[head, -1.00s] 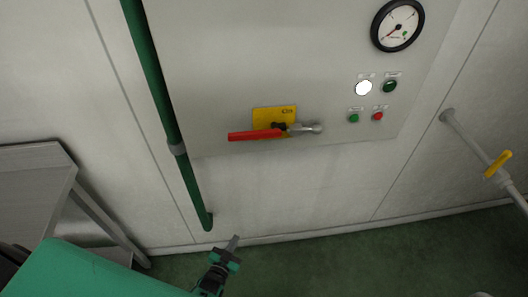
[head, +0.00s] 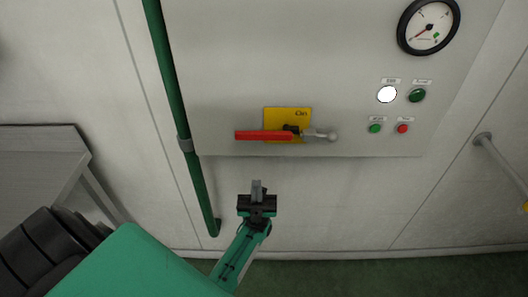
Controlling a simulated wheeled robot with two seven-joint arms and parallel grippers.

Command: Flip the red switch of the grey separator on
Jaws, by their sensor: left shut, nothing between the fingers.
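The red switch (head: 263,135) is a lever with a red handle pointing left, in front of a yellow plate (head: 287,112). A grey metal arm with a round end (head: 331,136) sticks out to the right of its pivot. The lever lies about level, low on the light grey panel (head: 225,80) of the separator. My left gripper (head: 257,187) is shut and empty. In the picture it is below the red handle, apart from it, with its fingers pointing up toward the panel. My right gripper is out of view.
A round gauge (head: 428,27), a lit white lamp (head: 387,94), a dark green button (head: 417,95), a small green button (head: 375,128) and a red button (head: 403,128) sit right of the lever. A green pipe (head: 172,85) runs down the left. A grey table (head: 40,160) stands far left.

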